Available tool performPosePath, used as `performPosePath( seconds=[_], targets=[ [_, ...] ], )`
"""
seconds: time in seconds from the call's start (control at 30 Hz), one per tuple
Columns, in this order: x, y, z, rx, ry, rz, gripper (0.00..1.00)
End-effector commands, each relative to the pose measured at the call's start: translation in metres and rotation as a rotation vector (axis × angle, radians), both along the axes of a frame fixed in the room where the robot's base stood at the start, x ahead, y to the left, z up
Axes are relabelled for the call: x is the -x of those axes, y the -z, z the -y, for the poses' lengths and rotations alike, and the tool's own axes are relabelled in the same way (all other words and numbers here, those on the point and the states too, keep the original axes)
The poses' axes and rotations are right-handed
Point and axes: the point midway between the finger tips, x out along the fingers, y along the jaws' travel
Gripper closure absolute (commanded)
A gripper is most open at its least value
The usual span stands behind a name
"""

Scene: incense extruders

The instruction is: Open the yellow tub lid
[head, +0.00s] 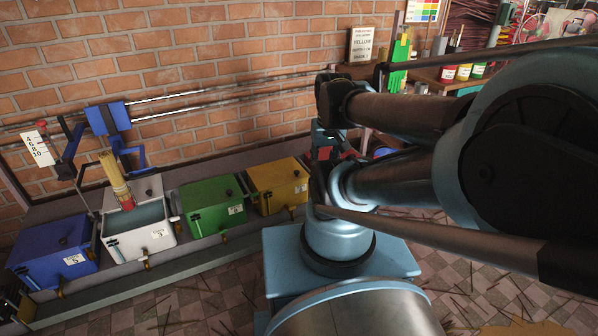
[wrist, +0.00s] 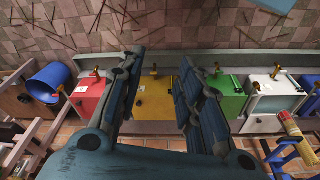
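The yellow tub (head: 278,186) stands in the row of tubs by the brick wall, at the right of the visible row in the head view. Its lid looks closed, with a dark knob on top. In the wrist view the yellow tub (wrist: 155,98) shows between the two fingers of my gripper (wrist: 163,60). The fingers are spread apart with nothing between them that I can see held. In the head view my gripper (head: 325,150) is partly hidden by my arm, near the right side of the yellow tub. I cannot tell its exact height over the lid.
A red tub (wrist: 88,98) flanks the yellow one in the wrist view. Metal rails (head: 215,92) run along the wall.

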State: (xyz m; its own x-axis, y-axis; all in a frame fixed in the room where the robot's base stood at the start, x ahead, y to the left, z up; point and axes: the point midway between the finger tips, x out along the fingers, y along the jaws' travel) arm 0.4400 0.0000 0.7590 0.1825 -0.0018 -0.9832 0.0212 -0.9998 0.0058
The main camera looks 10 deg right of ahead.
Motion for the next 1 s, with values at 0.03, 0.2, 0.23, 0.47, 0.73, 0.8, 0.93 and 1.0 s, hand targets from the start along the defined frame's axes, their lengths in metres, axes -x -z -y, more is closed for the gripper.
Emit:
performPosePath(
  seconds=[0.03,0.2,0.23,0.47,0.73,0.8,0.93,1.0],
  targets=[
    [0.0,0.0,0.0,0.0,0.0,0.0,0.64],
    [0.004,-0.009,0.0,0.001,-0.005,0.01,0.53],
    [0.002,-0.011,0.0,0.001,-0.007,0.009,0.53],
    [-0.037,-0.039,0.001,0.008,-0.049,-0.005,0.53],
    [-0.099,-0.067,0.0,0.018,-0.109,-0.026,0.53],
    [-0.116,-0.071,0.0,0.021,-0.123,-0.031,0.53],
    [-0.149,-0.077,0.0,0.024,-0.152,-0.042,0.53],
    [-0.167,-0.078,0.0,0.026,-0.166,-0.048,0.53]
  ],
)
